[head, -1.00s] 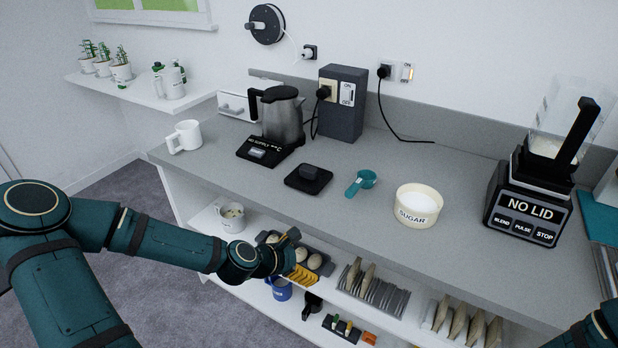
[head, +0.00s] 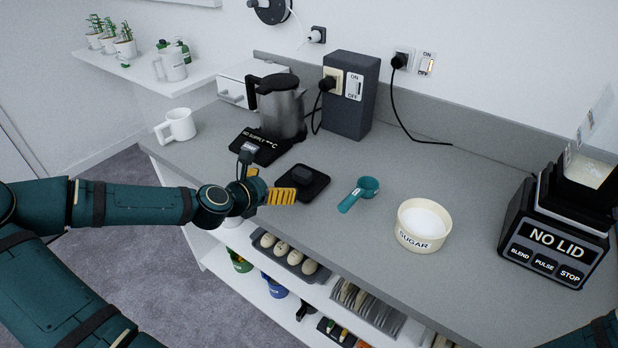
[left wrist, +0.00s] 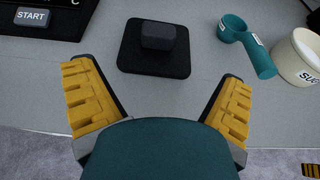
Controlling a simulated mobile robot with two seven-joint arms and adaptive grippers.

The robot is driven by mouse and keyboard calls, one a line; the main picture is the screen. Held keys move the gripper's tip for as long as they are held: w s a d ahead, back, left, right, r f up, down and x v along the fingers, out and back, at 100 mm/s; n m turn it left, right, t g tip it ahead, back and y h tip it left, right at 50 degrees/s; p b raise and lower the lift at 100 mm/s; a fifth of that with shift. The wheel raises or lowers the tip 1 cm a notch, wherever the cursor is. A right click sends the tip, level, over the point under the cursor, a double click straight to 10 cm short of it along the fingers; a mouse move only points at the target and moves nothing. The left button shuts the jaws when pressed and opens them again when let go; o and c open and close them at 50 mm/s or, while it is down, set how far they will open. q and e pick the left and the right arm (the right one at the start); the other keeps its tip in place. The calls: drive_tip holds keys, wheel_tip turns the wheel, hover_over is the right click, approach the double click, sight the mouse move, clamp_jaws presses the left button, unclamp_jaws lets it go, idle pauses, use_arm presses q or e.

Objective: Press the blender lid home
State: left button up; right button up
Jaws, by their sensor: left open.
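The blender lid (head: 300,182), a dark square plate with a raised block on top, lies flat on the grey counter. It also shows in the left wrist view (left wrist: 156,48). The blender (head: 555,235) stands at the right of the counter, its panel reading "NO LID"; its clear jar (head: 590,165) holds something pale and is cut by the picture edge. My left gripper (head: 283,196) is at the counter's front edge, just short of the lid. In the left wrist view its yellow fingers (left wrist: 157,80) are spread and empty, with the lid ahead between them. My right gripper is out of view.
A teal scoop (head: 359,193) and a sugar tub (head: 423,224) stand between lid and blender. A kettle (head: 281,108) on its base and a white mug (head: 177,126) are left of the lid. Below, a shelf holds eggs (head: 289,255) and other items.

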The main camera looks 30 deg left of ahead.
sight(299, 175)
use_arm(q)
drive_tip(key=shift+w+d+f, duration=0.1)
drive_tip(key=shift+w+f, duration=0.2)
drive_tip(key=shift+w, duration=0.1)
drive_tip(key=b+x, duration=0.2)
drive_tip(key=x, duration=0.3)
drive_tip(key=shift+w+f, duration=0.1)
drive_tip(key=shift+w, duration=0.15)
drive_tip(key=shift+b+x, duration=1.05)
drive_tip(key=shift+x, duration=2)
drive_tip(key=c, duration=1.3)
